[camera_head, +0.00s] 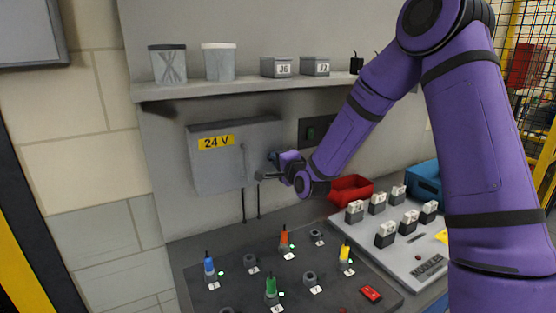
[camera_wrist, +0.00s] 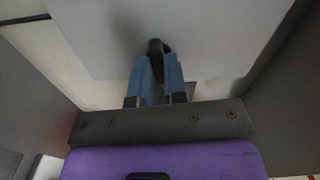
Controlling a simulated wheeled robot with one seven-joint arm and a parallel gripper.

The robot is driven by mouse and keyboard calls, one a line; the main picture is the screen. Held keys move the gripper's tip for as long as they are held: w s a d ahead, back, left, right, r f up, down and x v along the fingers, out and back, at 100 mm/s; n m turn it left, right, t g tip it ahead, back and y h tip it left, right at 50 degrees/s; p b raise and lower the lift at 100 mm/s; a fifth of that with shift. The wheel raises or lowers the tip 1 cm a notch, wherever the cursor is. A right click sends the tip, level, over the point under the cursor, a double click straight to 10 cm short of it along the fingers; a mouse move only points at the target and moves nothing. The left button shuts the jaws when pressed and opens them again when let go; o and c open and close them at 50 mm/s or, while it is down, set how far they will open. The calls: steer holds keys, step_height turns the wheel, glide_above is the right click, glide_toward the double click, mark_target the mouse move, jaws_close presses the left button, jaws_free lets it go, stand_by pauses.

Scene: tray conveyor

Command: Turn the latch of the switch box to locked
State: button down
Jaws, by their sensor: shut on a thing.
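The switch box (camera_head: 222,168) is a grey box with a yellow "24 V" label, on the wall under the shelf. Its grey door also fills the upper part of the wrist view (camera_wrist: 210,40). My gripper (camera_head: 266,172) is at the right side of the box door. In the wrist view, my gripper's blue fingers (camera_wrist: 155,75) are closed on a small dark part, the latch (camera_wrist: 155,46), at the door face. The fingers hide most of the latch, so its exact angle cannot be told.
A shelf (camera_head: 250,88) with jars and small boxes runs above the switch box. Below is a dark panel (camera_head: 230,270) with several coloured plugs. A red bin (camera_head: 350,188), a blue bin (camera_head: 424,180) and a grey board (camera_head: 410,262) with labelled blocks stand to the right.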

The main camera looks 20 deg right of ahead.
steer(key=shift+m, duration=0.9)
steer(key=c, duration=1.2)
jaws_free()
steer(key=shift+f, duration=0.1)
steer(key=shift+o, duration=0.2)
steer(key=shift+s, duration=0.15)
steer(key=s+d, duration=0.2)
steer(key=s, duration=0.8)
steer(key=shift+s, duration=0.2)
steer(key=shift+d, duration=0.1)
